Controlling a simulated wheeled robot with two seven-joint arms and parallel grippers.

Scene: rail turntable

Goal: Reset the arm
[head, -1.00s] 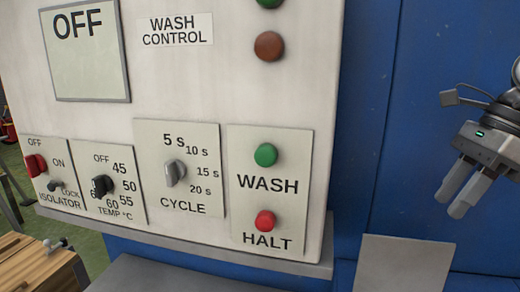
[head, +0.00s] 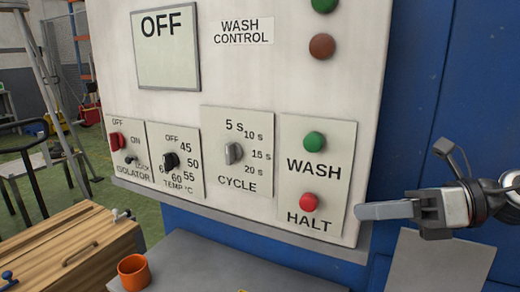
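My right gripper (head: 362,211) comes in from the right with its fingers pointing left, just right of the wash control panel (head: 300,95). I see the fingers side-on, one behind the other, so I cannot tell whether they are open or shut. Nothing shows held in them. The fingertips are near the panel's lower right edge, to the right of the red HALT button (head: 309,202); whether they touch the panel is unclear. My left gripper is out of view.
The green WASH button (head: 314,141), cycle knob (head: 233,153), temperature knob (head: 170,161) and red isolator switch (head: 117,140) are on the panel. An orange cup (head: 134,272) stands on the grey surface below. A wooden chest (head: 60,250) is at lower left.

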